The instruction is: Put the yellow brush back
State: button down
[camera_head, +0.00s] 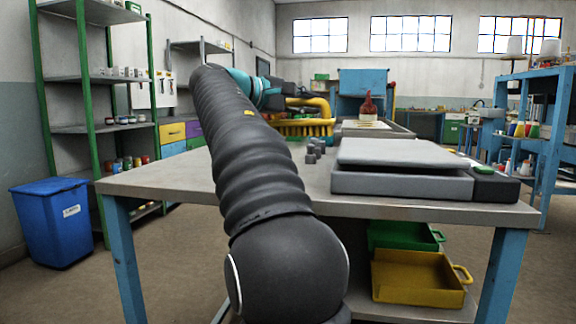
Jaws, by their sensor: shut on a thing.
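The yellow brush (309,124) is in the head view, just beyond the far end of my arm. It has a curved yellow handle and a row of yellow bristles that points down. My gripper (292,90) is shut on the brush near its handle and is partly hidden by my arm. The brush appears above the far part of the grey table (190,176); I cannot tell whether its bristles touch anything.
A grey box-like unit with a pale top (402,181) and small grey pieces (316,148) are on the table. Behind is a tray (377,133) with a red bottle (367,104). A blue bin (54,222) and green shelving stand left. The table's near left is clear.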

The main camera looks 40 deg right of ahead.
notch_tip(320, 180, down, 9)
jog(key=b, duration=0.3)
jog(key=shift+f, duration=0.2)
jog(key=c, duration=1)
grip_release()
jog(key=shift+c, duration=0.2)
jog(key=shift+a, duration=0.1)
jog(key=a, duration=0.4)
jog(key=a+r, duration=0.1)
jog(key=a, duration=0.2)
jog(key=w+a+p, duration=0.1)
jog(key=a, duration=0.3)
jog(key=shift+a+r, duration=0.35)
jog(key=shift+r, duration=0.05)
